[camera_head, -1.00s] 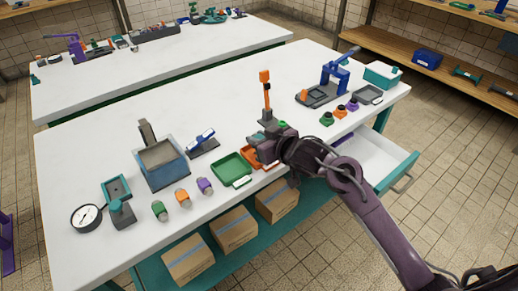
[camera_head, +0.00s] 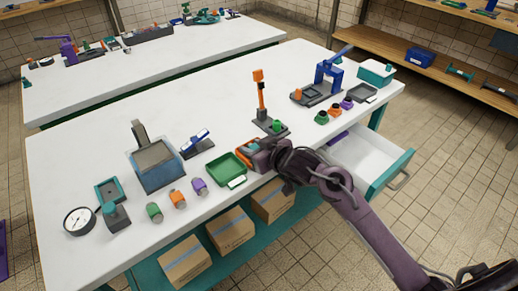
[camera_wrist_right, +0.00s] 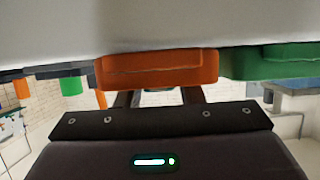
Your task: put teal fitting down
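My right gripper (camera_head: 257,150) is low over the orange tray (camera_head: 243,155) at the front edge of the white table. A small teal piece, likely the teal fitting (camera_head: 253,146), shows at the fingers, inside or just above that tray. In the right wrist view the orange tray (camera_wrist_right: 157,72) hides the fingertips. The two fingers stand apart there, with a little teal between them; whether they touch it is hidden. My left gripper is out of view.
A green tray (camera_head: 226,169) is just left of the orange one. An orange post stand (camera_head: 260,98) with a green part (camera_head: 276,126) on its base is behind. An open drawer (camera_head: 370,155) juts out at right. Small fittings (camera_head: 177,199) line the front left.

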